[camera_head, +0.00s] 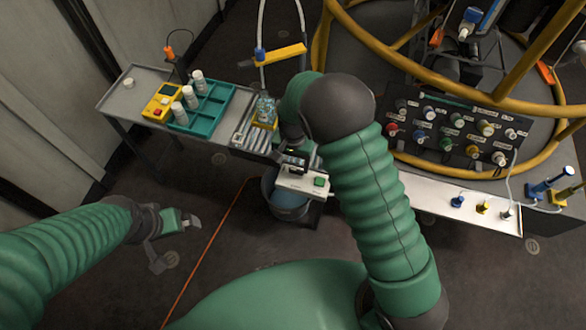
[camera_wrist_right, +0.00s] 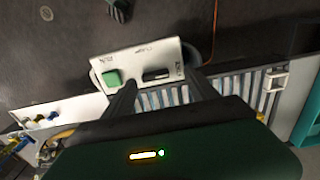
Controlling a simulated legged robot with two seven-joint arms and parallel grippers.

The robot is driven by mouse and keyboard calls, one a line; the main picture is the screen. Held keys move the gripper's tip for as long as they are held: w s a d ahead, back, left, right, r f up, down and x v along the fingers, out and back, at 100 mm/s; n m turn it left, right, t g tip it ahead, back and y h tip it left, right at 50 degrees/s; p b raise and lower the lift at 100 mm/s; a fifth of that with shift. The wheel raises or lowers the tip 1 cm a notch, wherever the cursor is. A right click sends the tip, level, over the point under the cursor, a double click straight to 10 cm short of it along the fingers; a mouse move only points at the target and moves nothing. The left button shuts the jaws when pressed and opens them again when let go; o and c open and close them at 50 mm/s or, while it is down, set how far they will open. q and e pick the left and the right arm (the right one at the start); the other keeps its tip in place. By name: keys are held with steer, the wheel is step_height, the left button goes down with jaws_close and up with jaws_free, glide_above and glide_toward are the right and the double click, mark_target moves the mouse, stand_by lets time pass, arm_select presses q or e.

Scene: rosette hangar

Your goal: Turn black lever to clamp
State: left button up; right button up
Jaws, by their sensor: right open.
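A white box (camera_head: 303,183) with a green square button stands at the near edge of the workbench. In the right wrist view the same white box (camera_wrist_right: 145,65) shows its green button (camera_wrist_right: 112,78) at left and a short black lever (camera_wrist_right: 157,74) in a slot at right, between small labels. My right gripper (camera_wrist_right: 162,92) is open, its two dark fingers apart on either side of the lever side of the box. I cannot tell whether they touch it. In the head view my right arm partly covers this gripper. My left gripper (camera_head: 186,222) hangs over the floor at left, away from the box.
A grey bench (camera_head: 125,101) holds a teal rack (camera_head: 206,112) with white bottles, a yellow device (camera_head: 162,101) and silver rods (camera_head: 256,137). A connector panel (camera_head: 452,135) and yellow rails stand at right. The floor at left is clear.

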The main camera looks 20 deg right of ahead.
mark_target(296, 169)
steer(key=f, duration=0.1)
steer(key=d+f, duration=0.1)
steer(key=f, duration=0.1)
steer(key=shift+d+f, duration=0.15)
steer(key=shift+f, duration=0.1)
steer(key=shift+d+f, duration=0.1)
steer(key=shift+d, duration=0.15)
steer(key=shift+a, duration=0.5)
steer(key=c, duration=0.5)
steer(key=shift+c, duration=1.1)
steer(key=shift+d, duration=0.25)
steer(key=c, duration=0.6)
arm_select(q)
steer(key=shift+s+d+f, duration=0.1)
steer(key=shift+d, duration=0.5)
arm_select(e)
steer(key=shift+c, duration=0.2)
